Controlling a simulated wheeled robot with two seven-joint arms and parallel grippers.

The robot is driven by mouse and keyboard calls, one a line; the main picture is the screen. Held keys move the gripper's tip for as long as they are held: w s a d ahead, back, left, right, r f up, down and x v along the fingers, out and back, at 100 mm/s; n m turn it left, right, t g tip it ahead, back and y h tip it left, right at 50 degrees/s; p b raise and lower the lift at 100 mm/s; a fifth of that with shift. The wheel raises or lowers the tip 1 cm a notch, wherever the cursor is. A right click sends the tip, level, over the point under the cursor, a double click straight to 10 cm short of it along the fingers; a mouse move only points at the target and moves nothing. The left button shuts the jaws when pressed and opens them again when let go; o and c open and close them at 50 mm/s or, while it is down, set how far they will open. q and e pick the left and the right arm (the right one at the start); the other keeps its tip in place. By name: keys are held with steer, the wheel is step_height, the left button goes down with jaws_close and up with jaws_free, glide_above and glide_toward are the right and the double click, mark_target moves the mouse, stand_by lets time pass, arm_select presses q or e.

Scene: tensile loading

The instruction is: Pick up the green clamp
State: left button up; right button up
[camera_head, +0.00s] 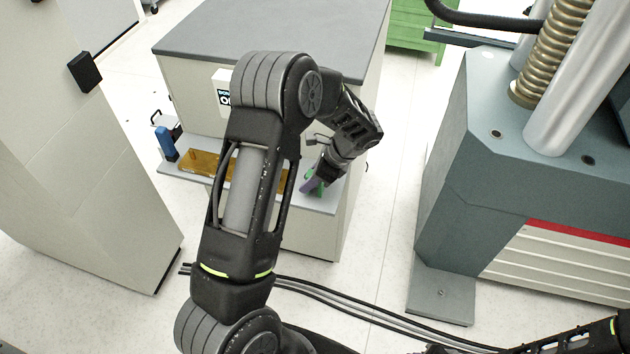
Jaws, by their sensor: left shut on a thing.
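The green clamp (322,188) is at the right end of a small grey shelf (318,204) on the front of a cabinet. Only small green parts of it show beside the fingers. My left gripper (314,181) reaches down over the shelf and is shut on the green clamp. A purple part shows at the fingertips. I cannot tell whether the clamp touches the shelf. My left arm hides the middle of the shelf. Part of my right arm shows at the bottom right corner, but its gripper is out of view.
A brown-orange tray (203,163) and a blue upright object (166,143) are on the shelf's left part. A large grey testing machine (470,180) stands at the right. A beige cabinet (75,170) stands at the left. Black cables (340,300) cross the floor.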

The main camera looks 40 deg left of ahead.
arm_select(q)
jaws_close()
step_height(320, 180, up, 10)
steer(key=shift+r+b, duration=0.1)
steer(key=shift+b, duration=0.3)
stand_by(0.3)
stand_by(0.4)
